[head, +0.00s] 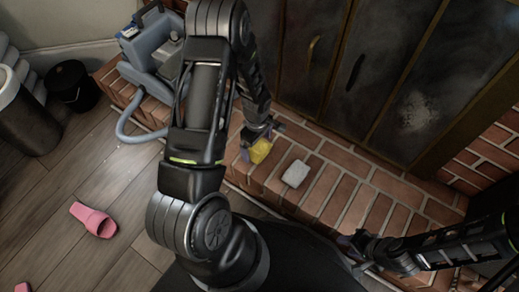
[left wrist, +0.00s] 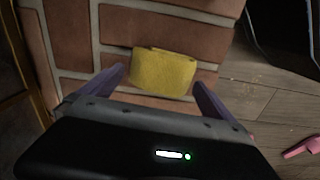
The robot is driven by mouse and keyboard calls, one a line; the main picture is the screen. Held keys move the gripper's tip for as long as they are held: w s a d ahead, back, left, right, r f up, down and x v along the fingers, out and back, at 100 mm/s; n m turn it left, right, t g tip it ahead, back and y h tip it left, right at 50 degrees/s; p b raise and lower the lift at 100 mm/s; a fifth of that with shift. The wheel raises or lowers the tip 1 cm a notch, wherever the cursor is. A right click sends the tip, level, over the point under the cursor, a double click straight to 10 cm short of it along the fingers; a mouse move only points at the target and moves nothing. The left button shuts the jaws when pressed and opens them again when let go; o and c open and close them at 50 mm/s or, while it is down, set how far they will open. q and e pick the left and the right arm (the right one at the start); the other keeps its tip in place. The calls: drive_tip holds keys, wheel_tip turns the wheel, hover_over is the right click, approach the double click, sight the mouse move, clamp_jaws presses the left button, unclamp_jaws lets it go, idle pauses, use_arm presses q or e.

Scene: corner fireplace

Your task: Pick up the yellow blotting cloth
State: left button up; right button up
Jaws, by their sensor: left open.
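The yellow blotting cloth (head: 261,152) lies on the brick hearth, a small folded yellow piece. My left gripper (head: 257,143) is over it in the head view and hides part of it. In the left wrist view the cloth (left wrist: 163,72) sits ahead of and between the two purple fingers of the left gripper (left wrist: 158,80). These fingers are spread apart, and I see no grip on the cloth. My right gripper (head: 352,246) is low at the right, by the hearth's front edge; its finger opening is unclear.
A whitish block (head: 296,173) lies on the brick hearth (head: 340,190) right of the cloth. Dark fireplace doors (head: 365,75) stand behind. A grey-blue machine with a hose (head: 150,50) stands at the hearth's left. A pink slipper (head: 93,220) lies on the wood floor.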

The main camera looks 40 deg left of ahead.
use_arm(q)
drive_tip(key=shift+c, duration=0.2)
drive_tip(key=c, duration=1.1)
